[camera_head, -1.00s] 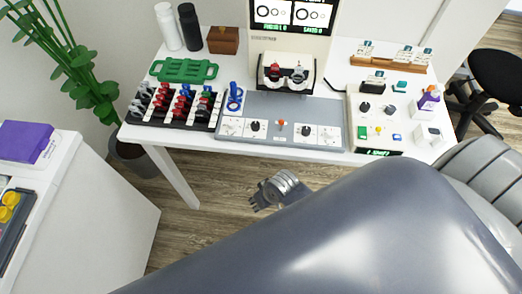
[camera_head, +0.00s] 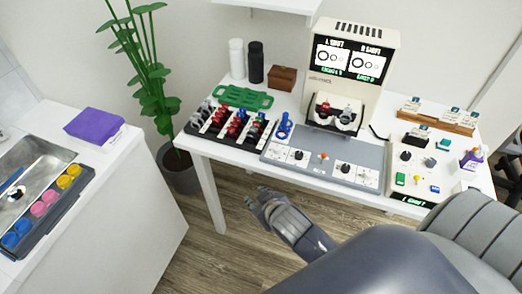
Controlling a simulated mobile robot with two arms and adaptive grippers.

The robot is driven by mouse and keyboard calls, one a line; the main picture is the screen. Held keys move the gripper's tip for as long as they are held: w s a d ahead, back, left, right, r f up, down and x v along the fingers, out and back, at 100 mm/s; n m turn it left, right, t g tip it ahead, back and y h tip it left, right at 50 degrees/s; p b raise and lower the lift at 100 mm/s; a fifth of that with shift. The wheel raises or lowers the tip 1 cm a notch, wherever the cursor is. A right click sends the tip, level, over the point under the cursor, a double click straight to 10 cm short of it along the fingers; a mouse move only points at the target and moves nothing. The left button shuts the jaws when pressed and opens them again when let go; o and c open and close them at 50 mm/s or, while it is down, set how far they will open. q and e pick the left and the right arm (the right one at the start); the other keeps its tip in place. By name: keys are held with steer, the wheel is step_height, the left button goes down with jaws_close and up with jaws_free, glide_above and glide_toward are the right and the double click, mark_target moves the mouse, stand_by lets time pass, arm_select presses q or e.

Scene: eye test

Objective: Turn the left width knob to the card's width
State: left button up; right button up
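The grey panel (camera_head: 315,170) lies along the front of the white table. It carries two black knobs with white dial plates: the left knob (camera_head: 298,155) and the right knob (camera_head: 345,168). A small orange-red knob (camera_head: 323,156) stands between them. The knob settings are too small to read. Small cards (camera_head: 413,103) stand in a wooden rack at the back right; their print is unreadable. My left gripper is not in view.
A white machine (camera_head: 349,60) with a screen stands behind the panel. A black rack (camera_head: 230,126) of coloured pieces and a green tray (camera_head: 243,97) are on the left. A control box (camera_head: 420,150) stands right.

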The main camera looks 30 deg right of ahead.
steer(key=w+a+r+n+t+y, duration=0.2)
steer(key=w+a+r+t, duration=0.15)
steer(key=w+r, duration=0.45)
steer(key=w+a+r+n+t+y, duration=0.2)
steer(key=w+r+t, duration=0.35)
steer(key=r, duration=0.55)
steer(key=w+a+r+n+y, duration=0.1)
steer(key=a+r+n+y, duration=0.5)
steer(key=a+r+y, duration=0.15)
steer(key=s+a+r+n+g+y, duration=0.2)
steer(key=a+r+n+g+y, duration=0.3)
steer(key=n, duration=0.3)
steer(key=n+g+h, duration=0.4)
steer(key=g+h, duration=0.9)
steer(key=h, duration=0.3)
glide_above(278, 147)
step_height(278, 147, down, 12)
step_height(278, 147, down, 10)
steer(key=shift+f+p, duration=0.15)
steer(key=shift+p, duration=0.6)
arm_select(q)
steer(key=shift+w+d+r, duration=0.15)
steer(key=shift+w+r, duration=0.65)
